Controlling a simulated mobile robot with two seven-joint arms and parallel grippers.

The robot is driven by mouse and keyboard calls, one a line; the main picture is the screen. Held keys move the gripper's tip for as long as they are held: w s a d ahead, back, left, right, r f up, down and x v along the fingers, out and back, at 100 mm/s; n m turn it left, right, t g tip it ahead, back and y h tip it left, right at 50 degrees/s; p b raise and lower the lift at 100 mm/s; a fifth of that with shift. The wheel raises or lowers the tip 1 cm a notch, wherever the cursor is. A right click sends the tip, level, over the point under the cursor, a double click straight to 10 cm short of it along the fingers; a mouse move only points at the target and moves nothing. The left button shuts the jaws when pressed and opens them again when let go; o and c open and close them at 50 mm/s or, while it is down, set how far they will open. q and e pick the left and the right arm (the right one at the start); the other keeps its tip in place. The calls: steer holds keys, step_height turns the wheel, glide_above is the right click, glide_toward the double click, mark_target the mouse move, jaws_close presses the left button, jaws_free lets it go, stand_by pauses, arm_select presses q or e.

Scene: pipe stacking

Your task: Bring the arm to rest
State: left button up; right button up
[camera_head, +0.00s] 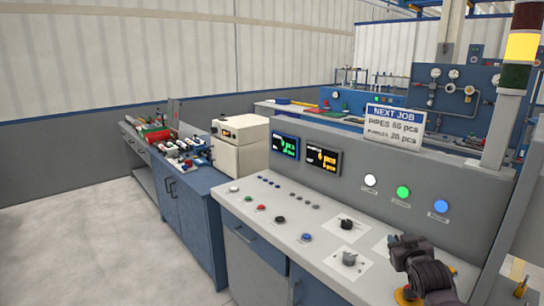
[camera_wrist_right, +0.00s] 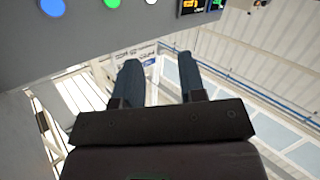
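My right gripper (camera_head: 407,243) is at the lower right of the head view, dark, over the right end of the grey control desk. In the right wrist view the right gripper (camera_wrist_right: 160,72) shows two dark fingers standing apart with nothing between them. It is open and empty. Its fingers appear clear of the desk and the panel. My left gripper and left arm are not in view. No pipe is held.
The control desk (camera_head: 272,228) has buttons, knobs and two screens. A sign (camera_head: 395,124) reads "NEXT JOB". A signal tower (camera_head: 511,90) stands at the right. A blue cabinet (camera_head: 190,205) carries small parts beside a cream box (camera_head: 240,146). Open floor (camera_head: 80,240) lies left.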

steer(key=s+a+f+g, duration=0.1)
steer(key=s+a+f, duration=0.1)
steer(key=s+f, duration=0.5)
steer(key=s+a+f+g, duration=0.2)
steer(key=s+f, duration=0.6)
steer(key=s, duration=0.9)
steer(key=s+a+f+g+y+b, duration=0.1)
steer(key=s+a+f, duration=0.1)
steer(key=s+f, duration=0.6)
steer(key=s, duration=0.4)
steer(key=shift+s+a+f+m, duration=0.25)
steer(key=shift+s+a+m, duration=0.1)
steer(key=shift+m, duration=0.05)
